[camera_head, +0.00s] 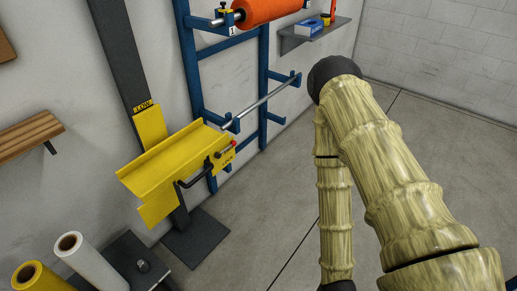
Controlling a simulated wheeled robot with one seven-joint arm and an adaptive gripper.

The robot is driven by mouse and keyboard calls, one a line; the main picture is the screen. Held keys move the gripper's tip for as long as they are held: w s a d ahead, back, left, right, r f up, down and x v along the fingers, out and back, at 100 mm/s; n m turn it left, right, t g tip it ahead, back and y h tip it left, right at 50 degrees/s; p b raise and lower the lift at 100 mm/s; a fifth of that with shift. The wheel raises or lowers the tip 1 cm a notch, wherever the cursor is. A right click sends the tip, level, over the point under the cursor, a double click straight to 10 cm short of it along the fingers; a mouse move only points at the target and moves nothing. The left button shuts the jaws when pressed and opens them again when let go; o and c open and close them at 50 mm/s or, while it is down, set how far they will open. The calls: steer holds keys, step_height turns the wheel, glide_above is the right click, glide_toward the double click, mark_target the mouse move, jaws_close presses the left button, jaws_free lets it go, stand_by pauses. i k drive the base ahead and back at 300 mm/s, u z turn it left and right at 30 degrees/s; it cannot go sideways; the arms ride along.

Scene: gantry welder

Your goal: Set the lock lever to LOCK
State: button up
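A yellow lift cradle (175,152) is mounted on a dark upright post (120,55) left of centre. On its right end plate is a small lever with a red knob (232,143), which looks like the lock lever. The small marks on the plate beside it are too small to read, so I cannot tell its setting. A black crank handle (192,181) sticks out just below and left of it. My arm shows at the right, apart from the cradle. My gripper is not in view.
A blue wall rack (192,75) holds an orange roll (268,10) and a bare steel bar (262,102). A grey shelf (315,35) is at the upper right. White (88,260) and yellow (40,278) rolls stand lower left. The floor between cradle and arm is clear.

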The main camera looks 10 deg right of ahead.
mark_target(227, 148)
steer(key=z, duration=1.4)
steer(key=i, duration=0.8)
steer(key=u, duration=1.65)
